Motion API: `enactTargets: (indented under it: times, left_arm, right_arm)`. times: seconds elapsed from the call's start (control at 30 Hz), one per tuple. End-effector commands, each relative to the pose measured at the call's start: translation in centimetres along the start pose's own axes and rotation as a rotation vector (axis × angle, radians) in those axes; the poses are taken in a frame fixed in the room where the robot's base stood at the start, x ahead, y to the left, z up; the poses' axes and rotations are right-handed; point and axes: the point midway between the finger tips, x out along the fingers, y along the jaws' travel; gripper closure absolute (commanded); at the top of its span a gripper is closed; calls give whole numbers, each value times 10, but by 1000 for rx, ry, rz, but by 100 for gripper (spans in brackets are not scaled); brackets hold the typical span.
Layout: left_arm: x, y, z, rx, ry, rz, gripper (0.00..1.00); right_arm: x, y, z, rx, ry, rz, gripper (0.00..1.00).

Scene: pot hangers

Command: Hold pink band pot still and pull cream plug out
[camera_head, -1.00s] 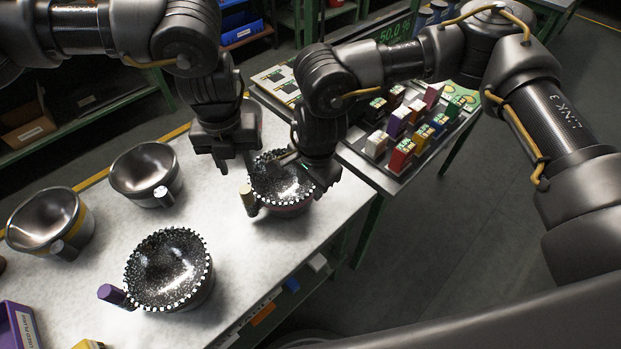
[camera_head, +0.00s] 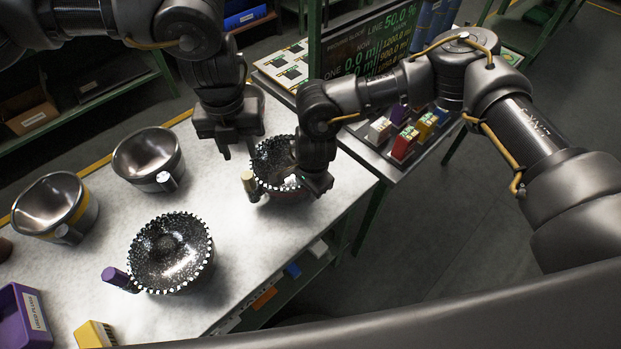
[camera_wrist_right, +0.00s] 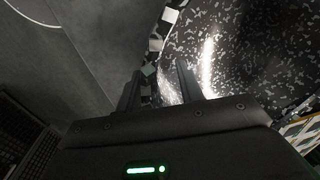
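The speckled pot with a checkered rim (camera_head: 272,158) stands near the right edge of the table. A little pinkish-red shows on its lower side. The cream plug (camera_head: 249,183) sticks out of its left side. My left gripper (camera_head: 238,154) is above and behind the plug, fingers pointing down and apart, empty. My right gripper (camera_head: 314,188) is at the pot's right rim and hides part of it. In the right wrist view its two fingers (camera_wrist_right: 160,88) stand apart on either side of the checkered rim (camera_wrist_right: 150,70); contact is not clear.
Another speckled pot (camera_head: 168,262) with a purple plug (camera_head: 116,277) stands in front. Two plain steel bowls (camera_head: 148,155) (camera_head: 48,200) stand at left. A purple bin (camera_head: 24,318) and yellow box (camera_head: 95,335) are at front left. Colored boxes (camera_head: 405,142) stand on the side table.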

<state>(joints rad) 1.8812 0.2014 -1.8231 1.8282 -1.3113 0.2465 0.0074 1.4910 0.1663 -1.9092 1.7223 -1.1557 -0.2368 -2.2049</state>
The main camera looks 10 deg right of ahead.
Motion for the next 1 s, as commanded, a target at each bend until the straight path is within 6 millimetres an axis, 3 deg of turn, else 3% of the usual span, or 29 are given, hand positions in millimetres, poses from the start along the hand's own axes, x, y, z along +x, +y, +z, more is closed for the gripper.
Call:
enactTargets:
  times: [0.37,0.67,0.87,0.9,1.0]
  left_arm:
    - [0,0,0,0,0,0,64]
    - [0,0,0,0,0,0,64]
    - [0,0,0,0,0,0,64]
    - [0,0,0,0,0,0,64]
    - [0,0,0,0,0,0,64]
  right_arm:
    - [5,0,0,0,0,-1,63]
    - [5,0,0,0,0,-1,100]
    - [5,0,0,1,0,-1,100]
    - [5,0,0,1,0,-1,89]
    - [5,0,0,1,0,-1,100]
